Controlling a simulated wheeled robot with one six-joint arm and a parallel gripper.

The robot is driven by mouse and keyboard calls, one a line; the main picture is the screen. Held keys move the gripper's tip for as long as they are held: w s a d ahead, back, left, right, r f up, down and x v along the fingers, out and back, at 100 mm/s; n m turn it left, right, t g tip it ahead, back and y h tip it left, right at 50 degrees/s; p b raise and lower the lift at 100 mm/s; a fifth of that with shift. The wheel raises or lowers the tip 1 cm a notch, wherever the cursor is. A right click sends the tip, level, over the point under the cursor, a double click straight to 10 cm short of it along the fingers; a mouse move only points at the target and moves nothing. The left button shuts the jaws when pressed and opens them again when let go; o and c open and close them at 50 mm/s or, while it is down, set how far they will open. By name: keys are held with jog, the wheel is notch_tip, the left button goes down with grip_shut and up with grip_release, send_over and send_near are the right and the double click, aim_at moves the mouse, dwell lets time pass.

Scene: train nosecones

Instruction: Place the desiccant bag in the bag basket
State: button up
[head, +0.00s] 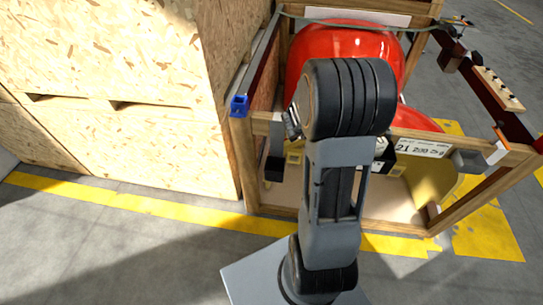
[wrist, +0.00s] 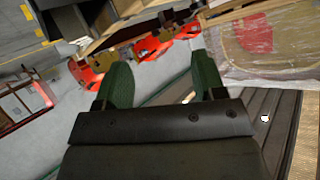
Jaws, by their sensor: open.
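I cannot make out the desiccant bag or the bag basket for certain in either view. In the wrist view, my gripper (wrist: 160,80) shows two green fingers standing well apart, with nothing held between them. In the head view my arm rises in the middle of the picture, and my gripper cannot be made out there. Behind the arm stands an open wooden crate (head: 247,160) with a large red nosecone (head: 350,37) in it. My arm hides part of both.
Tall chipboard boxes (head: 110,70) stand left of the crate. A blue piece (head: 239,106) sits at the crate's left corner. A white label (head: 424,148) is on its front rail. Grey floor with a yellow line (head: 120,204) lies in front. A plastic-wrapped load (wrist: 265,45) shows in the wrist view.

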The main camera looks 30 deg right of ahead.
jog(key=w+a+r+n+t+y, duration=0.3)
jog(key=a+r+n+t+y, duration=0.15)
jog(key=a, duration=0.55)
jog(key=w+a+r+n+t+y, duration=0.25)
jog(key=a+n+y, duration=0.25)
jog(key=a, duration=0.4)
jog(key=s+a+n+g+y, duration=0.1)
jog(key=s+a+n+g, duration=0.2)
jog(key=s, duration=0.5)
jog(key=s+a+n+g+y, duration=0.1)
jog(key=s+a+n+g, duration=0.2)
jog(key=s, duration=0.6)
jog(key=shift+s+a+r+n+g, duration=0.3)
jog(key=shift+a+n, duration=0.65)
jog(key=shift+a, duration=0.65)
